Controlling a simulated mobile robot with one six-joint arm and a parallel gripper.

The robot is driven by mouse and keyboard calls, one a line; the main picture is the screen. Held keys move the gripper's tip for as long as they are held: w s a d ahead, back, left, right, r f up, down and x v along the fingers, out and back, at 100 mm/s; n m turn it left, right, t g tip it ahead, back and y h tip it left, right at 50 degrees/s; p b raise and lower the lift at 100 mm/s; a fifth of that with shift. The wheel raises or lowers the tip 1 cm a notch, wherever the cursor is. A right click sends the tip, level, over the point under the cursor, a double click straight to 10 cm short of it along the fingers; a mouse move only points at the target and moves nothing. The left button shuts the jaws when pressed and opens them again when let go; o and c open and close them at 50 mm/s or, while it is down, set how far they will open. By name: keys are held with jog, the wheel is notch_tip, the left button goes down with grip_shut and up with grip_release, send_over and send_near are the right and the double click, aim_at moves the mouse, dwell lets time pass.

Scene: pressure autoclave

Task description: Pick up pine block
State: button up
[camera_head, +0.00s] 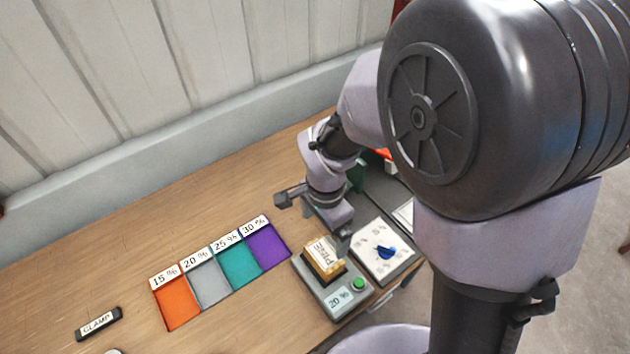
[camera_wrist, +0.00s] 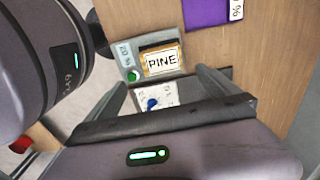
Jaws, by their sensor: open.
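The pine block (camera_head: 323,256) is a small wooden block with a white "PINE" label. It sits on the dark plate of a grey device (camera_head: 337,299) whose display reads 20 %. In the wrist view the pine block (camera_wrist: 161,60) lies beyond the fingers, a little left of the space between them. My gripper (camera_wrist: 160,80) is open and empty, with its two fingers spread apart. In the head view my gripper (camera_head: 340,240) is above and just behind the block. I cannot tell how high above it the fingertips are.
Orange (camera_head: 177,303), grey (camera_head: 208,283), teal (camera_head: 238,264) and purple (camera_head: 267,246) squares labelled 15 % to 30 % lie left of the device. A dial panel (camera_head: 384,250) with a blue knob stands to its right. A black clamp label (camera_head: 98,323) lies at the lower left.

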aim_at(324, 254)
notch_tip(324, 254, down, 10)
jog(key=shift+d+f+b, duration=0.1)
jog(key=shift+d+b, duration=0.05)
jog(key=shift+b, duration=0.95)
jog(key=f, duration=0.1)
jog(key=f+b, duration=0.1)
jog(key=f, duration=0.2)
jog(key=shift+w+f, duration=0.35)
jog(key=shift+f, duration=0.05)
jog(key=shift+s, duration=0.1)
